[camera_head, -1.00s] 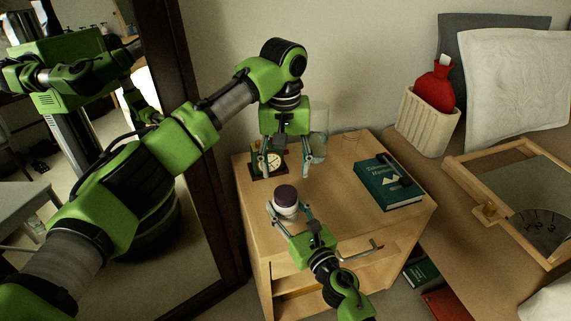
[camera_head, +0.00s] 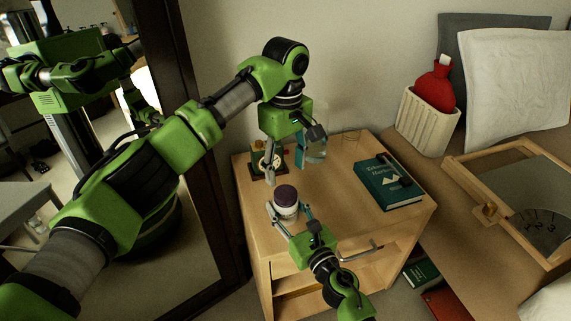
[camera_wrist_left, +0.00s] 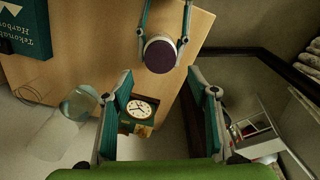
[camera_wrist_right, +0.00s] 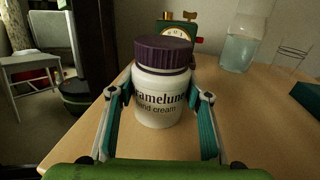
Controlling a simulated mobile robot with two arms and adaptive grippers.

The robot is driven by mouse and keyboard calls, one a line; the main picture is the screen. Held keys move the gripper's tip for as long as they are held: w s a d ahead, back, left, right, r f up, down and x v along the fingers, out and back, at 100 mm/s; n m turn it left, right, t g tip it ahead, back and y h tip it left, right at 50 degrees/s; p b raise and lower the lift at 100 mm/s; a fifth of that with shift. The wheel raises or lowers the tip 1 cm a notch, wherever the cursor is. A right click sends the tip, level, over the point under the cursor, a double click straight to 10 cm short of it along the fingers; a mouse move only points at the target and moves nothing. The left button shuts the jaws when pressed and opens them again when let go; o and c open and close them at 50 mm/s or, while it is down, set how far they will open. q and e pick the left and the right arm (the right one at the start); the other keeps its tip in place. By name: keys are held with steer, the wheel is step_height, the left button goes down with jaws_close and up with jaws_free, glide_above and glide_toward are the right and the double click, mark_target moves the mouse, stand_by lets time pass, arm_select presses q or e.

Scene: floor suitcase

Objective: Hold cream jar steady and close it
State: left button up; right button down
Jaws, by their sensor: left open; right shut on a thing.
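The cream jar (camera_wrist_right: 158,98) is white with dark lettering and stands upright on the nightstand, near its front left. Its dark purple lid (camera_wrist_right: 163,53) sits on top; I cannot tell how tightly. The jar also shows in the head view (camera_head: 287,211), and the lid shows from above in the left wrist view (camera_wrist_left: 160,54). My right gripper (camera_head: 287,216) is shut on the jar's body from the front, one finger on each side. My left gripper (camera_head: 285,177) is open and empty, pointing down above and behind the jar, apart from the lid.
A small clock (camera_wrist_left: 139,108) stands behind the jar, close to the left gripper. A glass bottle (camera_wrist_right: 238,52) and a wire stand (camera_wrist_right: 292,54) are farther back. A green book (camera_head: 388,184) lies at the right. A mirror with a dark frame (camera_head: 190,150) stands at the left.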

mark_target(285, 192)
arm_select(q)
step_height(285, 192, down, 8)
steer(key=shift+r, duration=0.2)
steer(key=c, duration=1.1)
steer(key=m, duration=1.2)
steer(key=shift+m, duration=0.3)
steer(key=m, duration=1.3)
steer(key=o, duration=1.3)
